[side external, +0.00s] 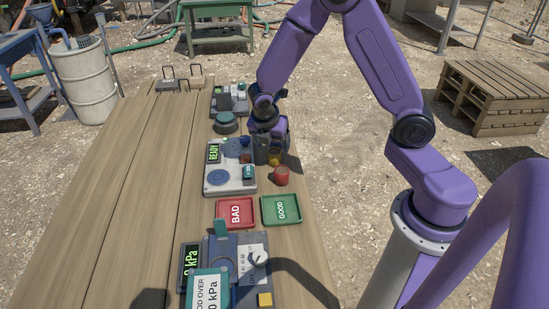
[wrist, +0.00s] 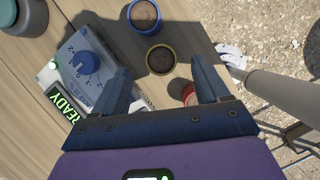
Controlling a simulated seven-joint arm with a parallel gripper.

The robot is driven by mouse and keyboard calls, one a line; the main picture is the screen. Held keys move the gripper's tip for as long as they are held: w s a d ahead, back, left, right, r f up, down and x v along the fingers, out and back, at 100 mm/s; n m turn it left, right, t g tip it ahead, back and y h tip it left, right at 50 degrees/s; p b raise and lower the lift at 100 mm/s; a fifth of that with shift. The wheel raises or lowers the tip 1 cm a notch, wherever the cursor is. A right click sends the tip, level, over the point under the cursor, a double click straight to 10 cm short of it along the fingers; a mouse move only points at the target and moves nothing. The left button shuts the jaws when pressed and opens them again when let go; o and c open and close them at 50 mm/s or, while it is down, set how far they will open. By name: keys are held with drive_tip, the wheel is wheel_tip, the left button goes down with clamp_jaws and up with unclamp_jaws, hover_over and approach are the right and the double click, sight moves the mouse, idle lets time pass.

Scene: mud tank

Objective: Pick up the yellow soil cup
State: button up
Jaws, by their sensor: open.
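The yellow soil cup (wrist: 160,59) stands upright on the table in the wrist view, with dark soil inside. It lies ahead of my gripper (wrist: 160,78), roughly midway between the two fingers but beyond their tips. The fingers are apart and hold nothing. In the side external view, my gripper (side external: 267,157) is low over the table's right part, and the yellow cup (side external: 274,158) shows beside it, partly hidden. A blue cup (wrist: 144,16) with soil stands just behind the yellow one. A red cup (side external: 282,175) stands nearer the side camera; the right finger partly covers it in the wrist view.
A device with a READY display (side external: 213,152) and blue dial stands left of the cups. A red BAD tray (side external: 221,212) and green GOOD tray (side external: 265,211) lie nearer the side camera. The wooden table (side external: 130,190) is clear on its left.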

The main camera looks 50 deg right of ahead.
sight(275, 152)
drive_tip(key=shift+x, duration=2.85)
drive_tip(key=shift+s+a, duration=0.1)
drive_tip(key=shift+s, duration=0.05)
drive_tip(key=c, duration=1.1)
drive_tip(key=shift+r, duration=0.15)
